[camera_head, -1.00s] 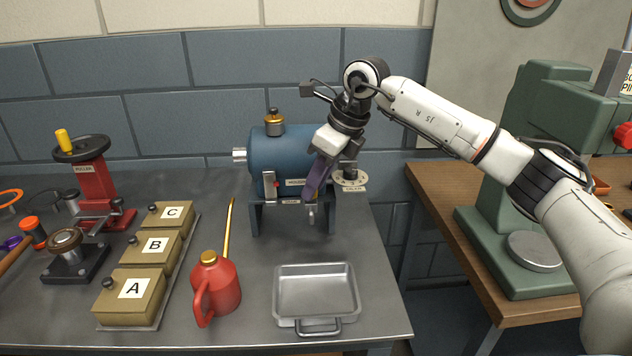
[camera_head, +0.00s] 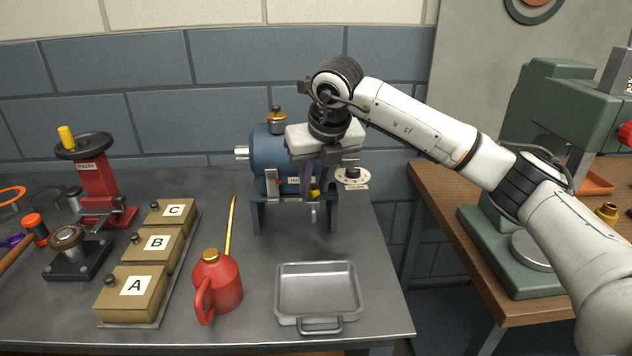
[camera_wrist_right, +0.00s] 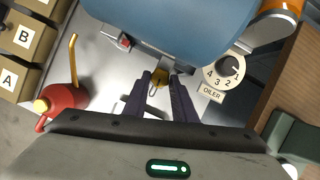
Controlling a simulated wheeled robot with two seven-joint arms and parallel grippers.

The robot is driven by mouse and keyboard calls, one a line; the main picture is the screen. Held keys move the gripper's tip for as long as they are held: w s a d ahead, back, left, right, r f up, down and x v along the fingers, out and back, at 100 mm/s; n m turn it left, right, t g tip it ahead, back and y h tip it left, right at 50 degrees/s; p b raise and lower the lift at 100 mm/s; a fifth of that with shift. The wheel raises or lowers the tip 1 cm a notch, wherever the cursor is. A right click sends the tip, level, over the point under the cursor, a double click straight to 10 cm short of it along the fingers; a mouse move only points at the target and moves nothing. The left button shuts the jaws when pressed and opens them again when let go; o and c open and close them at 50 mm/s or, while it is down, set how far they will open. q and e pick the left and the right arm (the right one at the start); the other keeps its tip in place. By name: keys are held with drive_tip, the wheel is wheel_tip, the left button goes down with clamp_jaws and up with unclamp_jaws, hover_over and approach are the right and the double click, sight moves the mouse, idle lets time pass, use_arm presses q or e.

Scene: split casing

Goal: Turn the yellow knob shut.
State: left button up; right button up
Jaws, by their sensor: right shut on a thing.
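The yellow knob (camera_head: 315,194) is low on the front of the blue casing (camera_head: 272,150), just above a small spout, and is partly hidden by my fingers. It also shows in the right wrist view (camera_wrist_right: 159,76), between my dark purple fingertips. My right gripper (camera_head: 316,188) comes down from above in front of the casing and is shut on the knob. The fingers also show in the right wrist view (camera_wrist_right: 160,82). The exact turn of the knob is hidden. My left gripper is in neither view.
An empty metal tray (camera_head: 318,290) stands in front of the casing. A red oil can (camera_head: 217,285) and lettered boxes (camera_head: 157,245) are to its left. A numbered oiler dial (camera_head: 352,175) sits close right of my gripper. A green press (camera_head: 500,225) stands farther right.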

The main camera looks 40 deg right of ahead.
drive_tip(key=shift+m, duration=0.6)
drive_tip(key=o, duration=0.8)
drive_tip(key=shift+h, duration=0.3)
drive_tip(key=shift+c, duration=0.2)
drive_tip(key=b+v, duration=0.1)
drive_tip(key=v, duration=0.9)
drive_tip(key=shift+r, duration=0.25)
